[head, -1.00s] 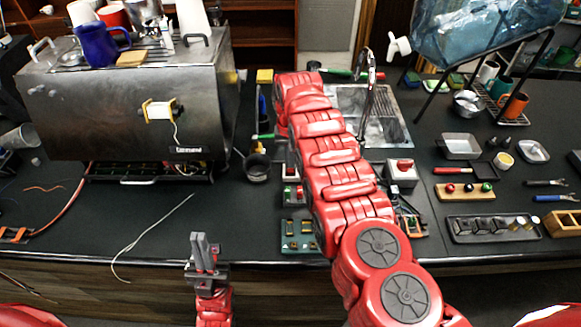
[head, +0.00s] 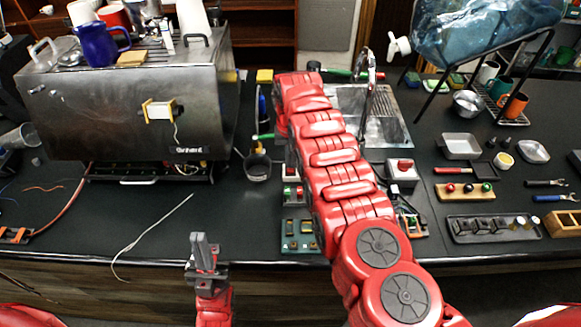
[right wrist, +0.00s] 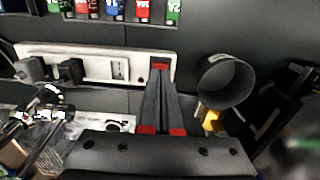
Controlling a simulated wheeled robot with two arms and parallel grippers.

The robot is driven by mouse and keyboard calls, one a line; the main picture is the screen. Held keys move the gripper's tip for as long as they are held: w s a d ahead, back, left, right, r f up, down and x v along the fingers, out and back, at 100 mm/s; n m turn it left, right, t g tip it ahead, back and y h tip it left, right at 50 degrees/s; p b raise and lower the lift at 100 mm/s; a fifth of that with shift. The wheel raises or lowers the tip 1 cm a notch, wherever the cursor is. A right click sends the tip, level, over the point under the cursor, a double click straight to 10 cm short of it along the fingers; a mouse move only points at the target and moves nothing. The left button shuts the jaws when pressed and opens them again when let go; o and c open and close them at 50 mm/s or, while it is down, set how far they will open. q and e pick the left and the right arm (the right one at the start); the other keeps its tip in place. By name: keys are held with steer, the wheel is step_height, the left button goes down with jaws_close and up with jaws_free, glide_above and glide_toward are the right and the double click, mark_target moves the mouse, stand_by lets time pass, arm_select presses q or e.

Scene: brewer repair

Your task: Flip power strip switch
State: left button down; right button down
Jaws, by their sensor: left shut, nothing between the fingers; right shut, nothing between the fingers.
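In the right wrist view, a white power strip (right wrist: 95,66) runs across the upper left, with dark plugs (right wrist: 70,72) in its left part. A small red switch (right wrist: 160,66) shows at its right end. My right gripper (right wrist: 159,82) is shut and empty, its dark fingertips right at the red switch. I cannot tell whether they touch it, or which way the switch is set. In the head view my right arm hides the strip and that gripper. My left gripper (head: 201,238) is shut and empty, upright near the front counter edge.
A dark round cup (right wrist: 226,82) stands just right of the strip's end. Labelled colored blocks (right wrist: 112,8) line up behind the strip. In the head view, a steel brewer (head: 120,110) stands at left, and a loose cable (head: 150,230) lies on the counter.

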steer(key=shift+f+b, duration=0.75)
steer(key=shift+f, duration=0.2)
stand_by(0.4)
steer(key=shift+r, duration=0.1)
steer(key=shift+r+p, duration=0.85)
step_height(320, 180, up, 5)
steer(key=p, duration=0.4)
steer(key=shift+r, duration=0.2)
steer(key=shift+f, duration=0.1)
